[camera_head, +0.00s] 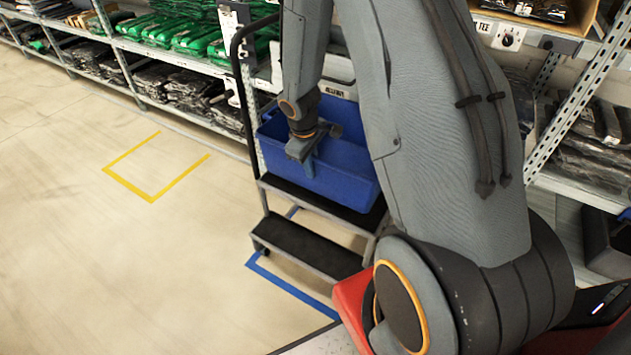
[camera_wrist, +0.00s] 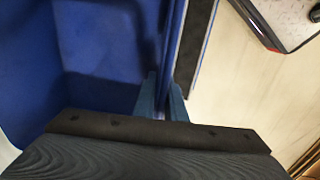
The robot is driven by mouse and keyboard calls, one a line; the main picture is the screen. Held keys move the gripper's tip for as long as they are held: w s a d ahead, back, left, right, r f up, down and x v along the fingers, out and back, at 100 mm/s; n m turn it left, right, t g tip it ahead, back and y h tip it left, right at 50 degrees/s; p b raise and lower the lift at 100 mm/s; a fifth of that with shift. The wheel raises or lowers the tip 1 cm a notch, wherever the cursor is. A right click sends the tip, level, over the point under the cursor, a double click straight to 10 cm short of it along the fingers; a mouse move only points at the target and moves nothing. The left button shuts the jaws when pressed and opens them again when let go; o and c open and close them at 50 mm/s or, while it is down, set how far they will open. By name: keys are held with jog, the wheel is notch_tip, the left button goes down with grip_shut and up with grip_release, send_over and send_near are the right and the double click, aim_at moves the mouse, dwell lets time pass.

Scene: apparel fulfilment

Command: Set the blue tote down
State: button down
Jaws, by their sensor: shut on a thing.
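The blue tote (camera_head: 346,168) is upright at the top step (camera_head: 335,208) of a small black-treaded step ladder. It appears to rest on that step, but its underside is hidden. My gripper (camera_head: 309,163) is shut on the tote's near wall at the rim. In the wrist view, the fingers of my gripper (camera_wrist: 163,100) straddle the thin wall, and the tote's inside (camera_wrist: 105,40) lies to the left. The visible part of the inside looks empty. My arm hides the tote's right side in the head view.
A yellow tape outline (camera_head: 180,181) lies on open floor at left. Blue tape (camera_head: 288,284) marks the floor by the lower step (camera_head: 306,248). Shelves with green packs (camera_head: 195,38) and dark packs (camera_head: 185,88) stand behind. The ladder's handrail (camera_head: 237,60) rises beside the tote.

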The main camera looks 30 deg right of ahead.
jog(key=shift+w+f+b, duration=0.1)
jog(key=shift+f+b, duration=0.6)
jog(key=shift+f, duration=2.05)
jog(key=c, duration=1.8)
grip_release()
notch_tip(320, 180, up, 21)
jog(key=m+p, duration=0.2)
jog(key=m, duration=0.2)
send_over(312, 181)
jog(key=s, duration=0.9)
jog(key=s+r+m, duration=0.1)
jog(key=s+r, duration=0.1)
jog(key=s, duration=0.2)
jog(key=s+a+r+m+y, duration=0.1)
jog(key=s+r+m, duration=0.1)
jog(key=s, duration=0.3)
jog(key=s+a+r+m+g, duration=0.1)
jog(key=s+r+m, duration=0.1)
jog(key=s+r, duration=0.1)
jog(key=shift+s+a+y, duration=0.15)
jog(key=shift+s+y, duration=0.15)
jog(key=shift+s, duration=0.6)
